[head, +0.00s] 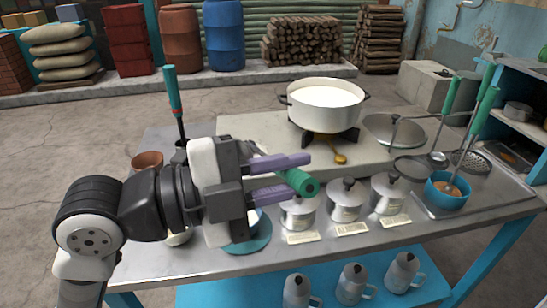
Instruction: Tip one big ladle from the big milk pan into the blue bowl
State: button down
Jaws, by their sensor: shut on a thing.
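The big white milk pan (325,112) stands on a burner on the raised slab, with white milk inside. My gripper (296,176), with purple fingers, is in front of the pan and a little to its left. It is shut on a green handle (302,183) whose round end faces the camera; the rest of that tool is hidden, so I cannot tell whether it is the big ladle. A blue bowl (436,197) at the right has a brownish content and tools in or behind it. A blue dish (262,239) under my gripper is partly hidden, with something white on it.
Three lidded metal pots (347,203) with labels line the front edge. A metal lid (392,129), strainers and green-handled tools crowd the right. A red-and-teal handle (174,95) stands upright behind my arm. Metal jugs (352,284) sit on the lower blue shelf.

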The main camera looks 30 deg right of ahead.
jog(key=shift+w+d+r+p, duration=0.1)
jog(key=shift+r+p, duration=0.3)
jog(key=shift+p, duration=0.25)
jog(key=w+r+n+p, duration=0.1)
jog(key=p, duration=0.1)
jog(key=w+r+n+p, duration=0.1)
jog(key=w+r+p, duration=0.1)
jog(key=w+r+n+p, duration=0.1)
jog(key=r+p, duration=0.1)
jog(key=p, duration=0.1)
jog(key=shift+w+d+r, duration=0.1)
jog(key=shift+w+d, duration=0.05)
jog(key=shift+d, duration=0.1)
jog(key=w+d+r+n+p, duration=0.1)
jog(key=w+r+n+p, duration=0.2)
jog(key=w+n+p, duration=0.2)
jog(key=w+d+r+n+p, duration=0.1)
jog(key=w+r+n+p, duration=0.1)
jog(key=w+n+p, duration=0.3)
jog(key=shift+w+d+r+n+p, duration=0.35)
jog(key=shift+w+p, duration=1.6)
jog(key=shift+w, duration=2.25)
jog(key=shift+a, duration=0.1)
